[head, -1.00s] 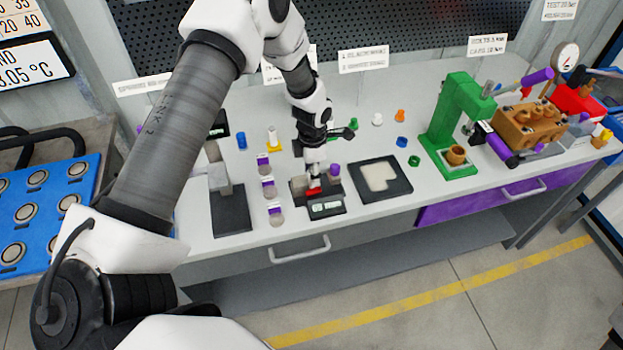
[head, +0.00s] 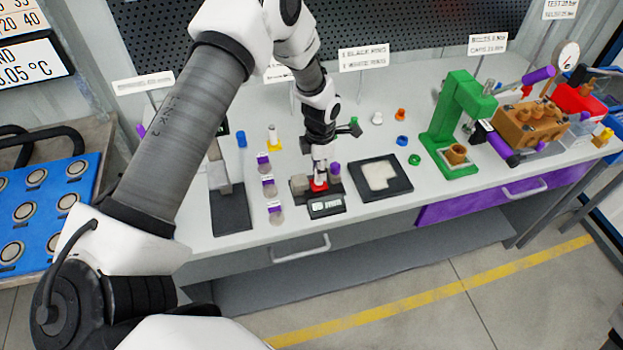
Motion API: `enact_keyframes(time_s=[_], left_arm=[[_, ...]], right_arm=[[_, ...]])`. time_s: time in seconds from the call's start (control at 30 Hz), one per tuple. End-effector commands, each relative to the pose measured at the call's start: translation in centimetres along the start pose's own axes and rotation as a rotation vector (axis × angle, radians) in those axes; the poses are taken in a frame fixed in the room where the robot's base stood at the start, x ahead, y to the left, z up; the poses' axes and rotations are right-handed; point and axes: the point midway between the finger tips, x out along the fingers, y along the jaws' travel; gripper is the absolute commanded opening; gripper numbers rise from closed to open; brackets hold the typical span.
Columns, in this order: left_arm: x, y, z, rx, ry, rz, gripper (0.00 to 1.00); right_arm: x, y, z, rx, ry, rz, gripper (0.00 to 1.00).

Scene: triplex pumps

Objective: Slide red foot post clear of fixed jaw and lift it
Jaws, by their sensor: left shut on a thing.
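My left gripper (head: 320,177) points down over the small black fixture on the bench and is shut on the red foot post (head: 319,187). The red foot shows just below the fingers; most of the post above it is hidden by the gripper. The fixed jaw seems to be the grey block (head: 299,184) on the left of the fixture (head: 326,207). A narrow gap seems to show between the block and the red foot. I cannot tell whether the foot is off the fixture. My right gripper is not in view.
A purple-topped post (head: 335,170) stands close on the right of the gripper. The bench front edge is near.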

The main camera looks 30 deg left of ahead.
Motion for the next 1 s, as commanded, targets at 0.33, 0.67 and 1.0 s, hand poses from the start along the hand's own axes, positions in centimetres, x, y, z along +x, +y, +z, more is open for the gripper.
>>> enact_keyframes(time_s=[0.33,0.67,1.0], left_arm=[[-0.1,0.0,0.1,0.001,0.000,0.000,0.00],[-2.1,0.0,0.1,0.000,0.000,0.000,0.00],[-4.1,0.0,0.1,0.000,0.000,0.000,0.00]], right_arm=[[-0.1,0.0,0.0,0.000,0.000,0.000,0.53],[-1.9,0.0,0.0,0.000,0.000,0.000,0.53],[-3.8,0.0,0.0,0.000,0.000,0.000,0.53]])
